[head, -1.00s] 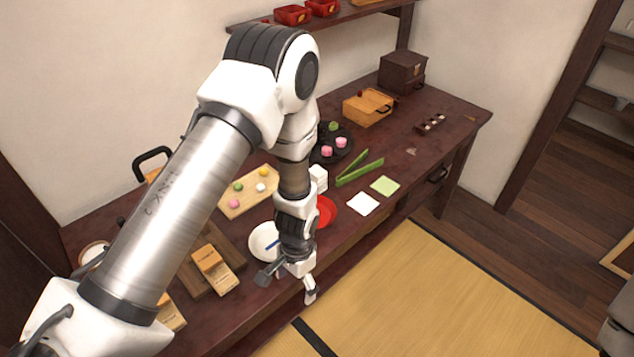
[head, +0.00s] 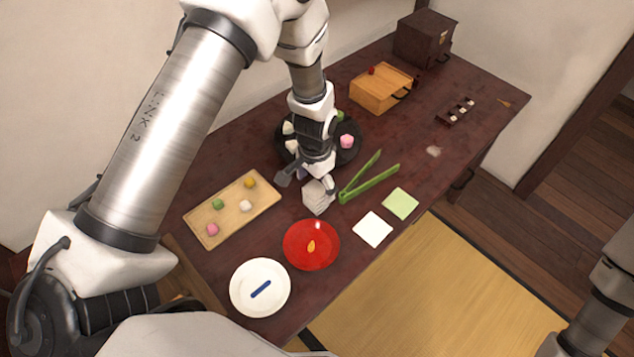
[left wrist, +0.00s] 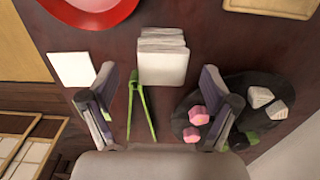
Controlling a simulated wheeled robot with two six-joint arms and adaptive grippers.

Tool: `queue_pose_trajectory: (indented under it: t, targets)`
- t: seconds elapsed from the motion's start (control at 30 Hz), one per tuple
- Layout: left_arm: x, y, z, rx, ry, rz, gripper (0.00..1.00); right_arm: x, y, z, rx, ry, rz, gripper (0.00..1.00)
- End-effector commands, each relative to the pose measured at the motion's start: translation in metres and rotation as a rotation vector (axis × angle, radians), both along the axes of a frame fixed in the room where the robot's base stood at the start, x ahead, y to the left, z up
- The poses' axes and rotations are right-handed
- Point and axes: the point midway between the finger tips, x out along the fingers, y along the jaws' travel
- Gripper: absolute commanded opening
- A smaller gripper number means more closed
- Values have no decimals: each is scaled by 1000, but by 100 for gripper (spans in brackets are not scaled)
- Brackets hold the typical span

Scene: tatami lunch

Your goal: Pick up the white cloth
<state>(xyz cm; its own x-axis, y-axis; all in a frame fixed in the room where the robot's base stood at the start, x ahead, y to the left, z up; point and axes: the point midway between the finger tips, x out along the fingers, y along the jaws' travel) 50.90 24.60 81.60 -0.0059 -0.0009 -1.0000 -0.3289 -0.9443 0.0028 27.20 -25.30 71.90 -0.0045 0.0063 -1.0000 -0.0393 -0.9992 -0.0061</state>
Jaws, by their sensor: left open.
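A folded white cloth, layered like a small stack (head: 318,198), stands on the dark table below my left gripper (head: 306,182). It also shows in the left wrist view (left wrist: 162,60), ahead of and between the two fingers (left wrist: 160,82). The left gripper is open and empty, and I cannot tell whether a finger touches the stack. A flat white square (head: 372,230) lies nearer the table's front edge, beside a pale green square (head: 401,204). I cannot tell whether that square is cloth or paper. My right gripper is out of view.
Green tongs (head: 370,184) lie right beside the stack. A red plate (head: 295,262) and a white plate (head: 240,292) are in front. A wooden board (head: 205,232) with sweets is at left. A black round tray (head: 350,155) with sweets is behind the gripper.

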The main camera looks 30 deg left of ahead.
Motion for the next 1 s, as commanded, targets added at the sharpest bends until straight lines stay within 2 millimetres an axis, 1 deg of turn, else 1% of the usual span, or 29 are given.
queue_pose_trajectory:
  t: [0.17, 0.23, 0.3, 0.4, 0.57, 0.6, 0.63, 0.67, 0.7, 0.77, 0.87, 0.9, 1.0]
  targets:
    - [2, 2, -24, 0, 2, 1, 88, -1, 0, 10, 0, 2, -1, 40]
    - [3, 3, -38, 0, 2, 1, 88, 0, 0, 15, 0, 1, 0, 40]
    - [3, 3, -50, 0, 2, 1, 88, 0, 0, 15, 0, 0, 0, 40]
    - [3, 3, -58, 0, 1, 0, 88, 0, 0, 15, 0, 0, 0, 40]
    - [4, 3, -59, 0, 0, 0, 88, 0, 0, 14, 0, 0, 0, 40]
    - [4, 3, -58, 0, 0, 0, 80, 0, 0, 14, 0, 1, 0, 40]
    - [4, 3, -58, 0, 0, 0, 70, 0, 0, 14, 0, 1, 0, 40]
    - [4, 3, -58, 0, 0, 0, 59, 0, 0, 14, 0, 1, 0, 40]
    - [4, 3, -58, 0, 0, 0, 45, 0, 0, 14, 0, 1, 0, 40]
    - [4, 3, -58, 0, 0, 0, 24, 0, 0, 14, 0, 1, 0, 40]
    - [4, 3, -58, 0, -1, 0, 23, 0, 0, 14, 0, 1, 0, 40]
    - [4, 3, -59, 0, -1, 0, 17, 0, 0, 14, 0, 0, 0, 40]
    - [4, 3, -59, 0, -1, 0, 17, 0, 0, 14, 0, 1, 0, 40]
